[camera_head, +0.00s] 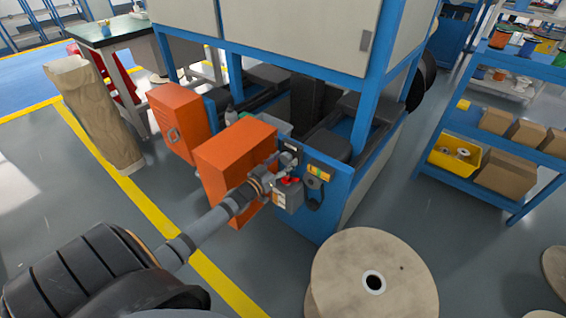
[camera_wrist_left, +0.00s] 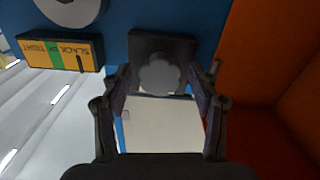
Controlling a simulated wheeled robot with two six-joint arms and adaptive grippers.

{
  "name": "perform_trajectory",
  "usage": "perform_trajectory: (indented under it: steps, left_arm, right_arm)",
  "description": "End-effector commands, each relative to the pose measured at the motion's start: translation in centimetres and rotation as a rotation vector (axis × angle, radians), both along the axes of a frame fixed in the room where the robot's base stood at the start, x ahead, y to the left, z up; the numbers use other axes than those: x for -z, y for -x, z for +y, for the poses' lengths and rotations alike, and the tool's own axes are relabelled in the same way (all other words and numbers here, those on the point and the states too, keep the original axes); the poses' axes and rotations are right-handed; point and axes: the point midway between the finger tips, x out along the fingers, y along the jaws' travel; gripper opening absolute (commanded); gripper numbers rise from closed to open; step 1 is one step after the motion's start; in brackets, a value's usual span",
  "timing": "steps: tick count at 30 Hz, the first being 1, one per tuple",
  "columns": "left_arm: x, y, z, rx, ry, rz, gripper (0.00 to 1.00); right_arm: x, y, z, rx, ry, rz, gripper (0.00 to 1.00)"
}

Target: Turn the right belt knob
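In the left wrist view a grey lobed knob (camera_wrist_left: 160,75) sits on a dark square plate (camera_wrist_left: 140,45) on the blue panel. A yellow, green and black gauge label (camera_wrist_left: 60,52), reading SLACK OK TIGHT upside down, is left of it. My left gripper (camera_wrist_left: 161,82) is open, with one finger on each side of the knob; I cannot tell whether they touch it. In the head view my left gripper (camera_head: 285,160) is at the blue machine's corner panel (camera_head: 325,185), and I cannot make out the knob there. My right gripper is not in view.
Orange boxes (camera_head: 225,150) stand close to the left arm. A grey box with a red button (camera_head: 291,181) is just below the gripper. A wooden spool (camera_head: 340,270) stands on the floor in front. A blue shelf rack (camera_head: 500,150) is at right.

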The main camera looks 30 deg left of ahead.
Motion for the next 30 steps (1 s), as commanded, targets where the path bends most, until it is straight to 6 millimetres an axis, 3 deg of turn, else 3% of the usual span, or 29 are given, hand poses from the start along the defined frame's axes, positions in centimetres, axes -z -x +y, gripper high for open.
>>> perform_trajectory:
  steps: [1,11,20,30]
  left_arm:
    - [0.0,0.0,0.0,0.0,0.0,0.0,0.51]
    - [0.0,0.0,0.0,0.001,0.0,0.0,0.07]
    - [-0.2,0.0,0.0,0.001,-0.044,-0.005,0.07]
    - [-0.4,0.0,0.0,0.0,-0.28,-0.022,0.07]
  right_arm:
    - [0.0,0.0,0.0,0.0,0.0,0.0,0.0]
    - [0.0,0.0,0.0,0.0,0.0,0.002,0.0]
    - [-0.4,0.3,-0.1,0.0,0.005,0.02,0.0]
    - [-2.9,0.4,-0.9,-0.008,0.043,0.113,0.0]
